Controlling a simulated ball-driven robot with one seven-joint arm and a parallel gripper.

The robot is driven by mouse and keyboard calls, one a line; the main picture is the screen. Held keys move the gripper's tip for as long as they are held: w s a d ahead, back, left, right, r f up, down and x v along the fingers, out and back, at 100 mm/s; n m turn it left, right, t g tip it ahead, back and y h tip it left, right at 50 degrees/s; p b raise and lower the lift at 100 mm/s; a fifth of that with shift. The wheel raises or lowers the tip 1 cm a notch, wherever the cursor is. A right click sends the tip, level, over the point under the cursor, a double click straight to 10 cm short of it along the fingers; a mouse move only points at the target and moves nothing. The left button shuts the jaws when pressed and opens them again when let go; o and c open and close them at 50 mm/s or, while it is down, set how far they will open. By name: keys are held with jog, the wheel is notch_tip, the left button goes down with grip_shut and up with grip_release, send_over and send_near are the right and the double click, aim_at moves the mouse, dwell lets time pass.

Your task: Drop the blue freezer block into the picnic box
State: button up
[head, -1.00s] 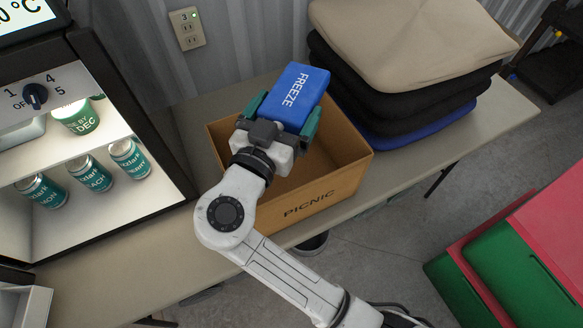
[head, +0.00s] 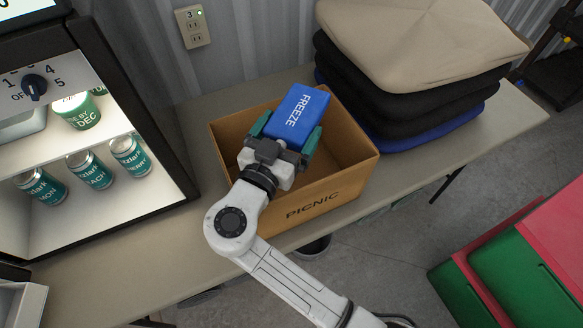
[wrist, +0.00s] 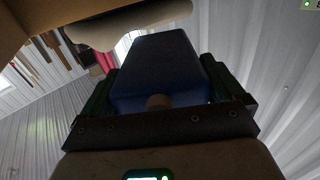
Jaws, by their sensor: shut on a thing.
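The blue freezer block (head: 297,115), marked FREEZE, is held between the green fingers of my gripper (head: 285,139). In the wrist view the block (wrist: 158,70) fills the space between the fingers. My gripper (wrist: 160,92) is shut on it. The picnic box (head: 318,205) is an open brown box marked PICNIC on the table. The block and gripper are over the box opening, toward its back left part in the head view. Part of the box's inside is hidden behind them. I cannot tell exactly how high the block is relative to the rim.
An open lit fridge (head: 180,190) with several cans and a green tub stands at the left. A stack of cushions (head: 420,75) stands close to the box at the back right. The table (head: 440,160) is bare right of the box. Red and green boxes (head: 520,255) are at the lower right.

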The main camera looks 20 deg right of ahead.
jog(key=o, duration=1)
jog(key=shift+r, duration=0.5)
jog(key=r, duration=0.1)
jog(key=r+b, duration=0.1)
jog(key=r, duration=0.1)
jog(key=shift+s, duration=0.3)
jog(key=s+r+b, duration=0.1)
jog(key=s+r, duration=0.8)
jog(key=s, duration=0.4)
jog(key=shift+s+d, duration=0.2)
jog(key=shift+d, duration=0.1)
